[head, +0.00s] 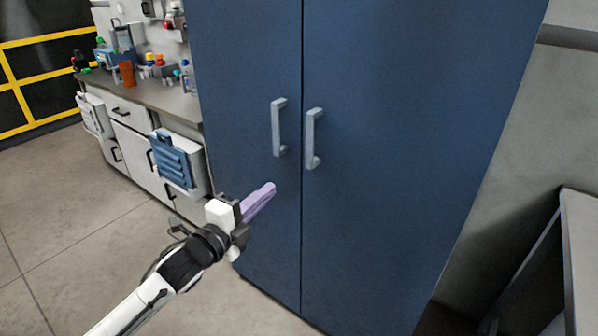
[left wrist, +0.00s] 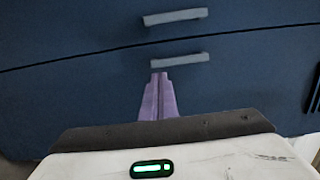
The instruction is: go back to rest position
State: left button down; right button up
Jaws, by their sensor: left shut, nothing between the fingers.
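My left gripper (head: 268,190) has purple fingers, which are shut with nothing between them. In the head view it is in front of the blue cabinet (head: 400,110), below and to the left of the two door handles. The left wrist view also shows the shut fingers (left wrist: 158,80), pointing toward the cabinet doors (left wrist: 90,95). The grey left handle (head: 279,127) and right handle (head: 313,138) stand upright side by side in the head view. The fingers appear apart from both handles. Both cabinet doors look closed. My right gripper is not in view.
A workbench (head: 160,97) with bottles and small items stands to the left of the cabinet. A blue louvred bin (head: 172,160) hangs on its front. A grey piece of furniture (head: 580,240) is at the right edge. The floor (head: 90,225) at left is clear.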

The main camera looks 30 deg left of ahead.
pick_arm(q)
jog(key=s+d+f+n+g, duration=0.2)
jog(key=s+d+f+n, duration=0.15)
jog(key=f, duration=0.35)
jog(key=s+d+f+n+g, duration=0.1)
jog(key=s+d+f+n, duration=0.15)
jog(key=s+f, duration=0.3)
jog(key=s+d+f+n+g, duration=0.2)
jog(key=s+f+n, duration=0.15)
jog(key=f, duration=0.45)
jog(key=s+d+f+n+g, duration=0.2)
jog(key=s+d+f+n, duration=0.1)
jog(key=s, duration=0.4)
jog(key=s+d+f+n+g, duration=0.2)
jog(key=s+d+f+n, duration=0.2)
jog(key=s+f, duration=0.2)
jog(key=shift+s+d+f+h, duration=0.25)
jog(key=shift+s+d+h, duration=0.15)
jog(key=shift+s, duration=0.55)
jog(key=shift+n, duration=0.25)
